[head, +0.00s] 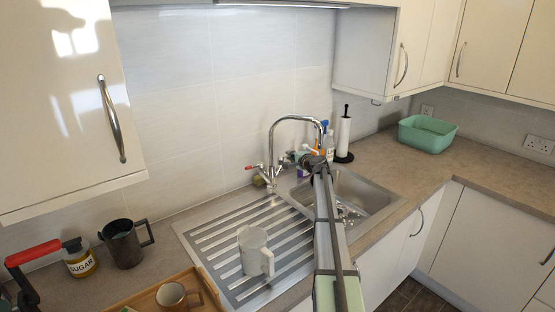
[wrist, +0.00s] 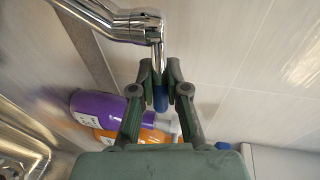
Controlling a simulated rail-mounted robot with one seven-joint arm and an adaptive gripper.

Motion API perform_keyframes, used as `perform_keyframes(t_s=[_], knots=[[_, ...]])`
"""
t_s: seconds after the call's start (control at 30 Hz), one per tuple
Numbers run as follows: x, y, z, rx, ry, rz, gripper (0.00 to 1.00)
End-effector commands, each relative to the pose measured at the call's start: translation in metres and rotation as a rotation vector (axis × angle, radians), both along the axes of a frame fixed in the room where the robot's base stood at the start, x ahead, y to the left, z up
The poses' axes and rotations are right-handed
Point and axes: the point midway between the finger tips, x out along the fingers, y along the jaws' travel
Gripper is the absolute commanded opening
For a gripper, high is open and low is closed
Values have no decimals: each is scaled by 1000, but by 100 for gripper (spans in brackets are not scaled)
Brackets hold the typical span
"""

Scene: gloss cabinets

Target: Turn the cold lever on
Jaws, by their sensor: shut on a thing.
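The chrome mixer tap (head: 271,143) stands behind the sink, its spout arching to the right. Its red-tipped lever (head: 250,167) points left. The blue-tipped cold lever (wrist: 160,100) hangs from the tap body (wrist: 138,24) in the wrist view. My gripper (wrist: 160,72) has one finger on each side of this lever and is shut on it.
Purple (wrist: 95,108) and orange (wrist: 125,136) bottles lie close to my fingers in the wrist view. A paper towel roll (head: 343,135) and green basin (head: 427,133) stand right of the tap. A white mug (head: 252,247) sits on the drainer (head: 207,237). The sink basin (head: 365,190) is partly behind my arm.

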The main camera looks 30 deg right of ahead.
Motion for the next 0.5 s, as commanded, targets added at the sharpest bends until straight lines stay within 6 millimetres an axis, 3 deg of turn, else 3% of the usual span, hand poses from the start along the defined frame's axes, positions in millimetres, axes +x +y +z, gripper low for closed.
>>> perform_keyframes(t_s=[0.2, 0.23, 0.3, 0.5], knots=[[1, 2, 0, 1, 0, 4, 0], [2, 2, 0, 1, 0, 4, 21], [2, 2, 0, 1, 0, 4, 40], [1, 2, 0, 1, 0, 5, 40]])
